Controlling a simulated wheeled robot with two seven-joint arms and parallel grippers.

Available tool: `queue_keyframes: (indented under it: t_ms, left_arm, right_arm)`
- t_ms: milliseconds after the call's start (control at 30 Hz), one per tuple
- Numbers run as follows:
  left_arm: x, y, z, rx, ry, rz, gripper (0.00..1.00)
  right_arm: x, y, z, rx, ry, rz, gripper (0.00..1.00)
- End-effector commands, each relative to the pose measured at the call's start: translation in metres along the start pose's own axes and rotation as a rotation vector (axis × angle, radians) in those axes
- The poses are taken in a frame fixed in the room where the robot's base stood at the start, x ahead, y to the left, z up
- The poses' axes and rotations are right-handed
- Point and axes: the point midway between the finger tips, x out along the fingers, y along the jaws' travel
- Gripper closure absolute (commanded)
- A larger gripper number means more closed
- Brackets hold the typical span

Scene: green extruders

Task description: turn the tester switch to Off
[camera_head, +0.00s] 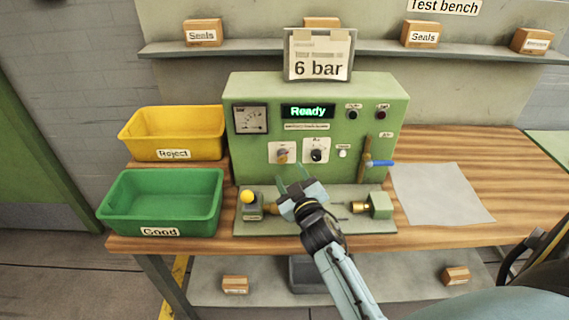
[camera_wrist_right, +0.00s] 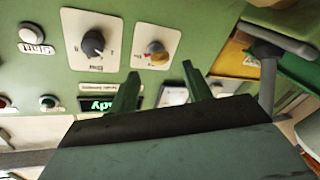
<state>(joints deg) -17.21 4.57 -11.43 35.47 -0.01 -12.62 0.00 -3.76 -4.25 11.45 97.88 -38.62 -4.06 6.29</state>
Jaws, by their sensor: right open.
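The green tester (camera_head: 370,110) stands on the wooden bench with its display reading "Ready". Its front has two rotary knobs on white plates: a yellowish one with some red (camera_head: 282,155) and a black one (camera_head: 317,155). In the right wrist view, upside down, the yellowish knob (camera_wrist_right: 157,52) is just beyond my fingertips, and the black knob (camera_wrist_right: 92,43) is to the left. My left gripper is not in view.
A yellow Reject bin (camera_head: 172,108) and a green Good bin (camera_head: 112,212) stand at the left. A yellow ball-topped part (camera_head: 247,197) and a brass fitting (camera_head: 361,208) are on the tester's base.

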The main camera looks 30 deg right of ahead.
Motion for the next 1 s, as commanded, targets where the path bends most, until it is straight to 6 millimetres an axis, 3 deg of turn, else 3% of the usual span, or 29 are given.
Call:
queue_keyframes:
  t_ms: [100, 300, 700, 1000]
  left_arm:
    - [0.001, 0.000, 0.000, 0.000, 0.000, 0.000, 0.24]
    - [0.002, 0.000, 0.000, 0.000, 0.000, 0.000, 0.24]
    - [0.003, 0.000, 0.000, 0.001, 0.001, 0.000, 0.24]
    - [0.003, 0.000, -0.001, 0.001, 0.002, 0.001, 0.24]
  right_arm:
    - [0.024, 0.001, 0.000, -0.002, 0.001, 0.001, 0.51]
    - [0.048, 0.001, 0.000, -0.001, 0.000, 0.001, 0.51]
    - [0.056, 0.001, 0.000, -0.001, 0.000, 0.001, 0.51]
    - [0.056, 0.000, 0.000, 0.000, -0.001, 0.000, 0.88]
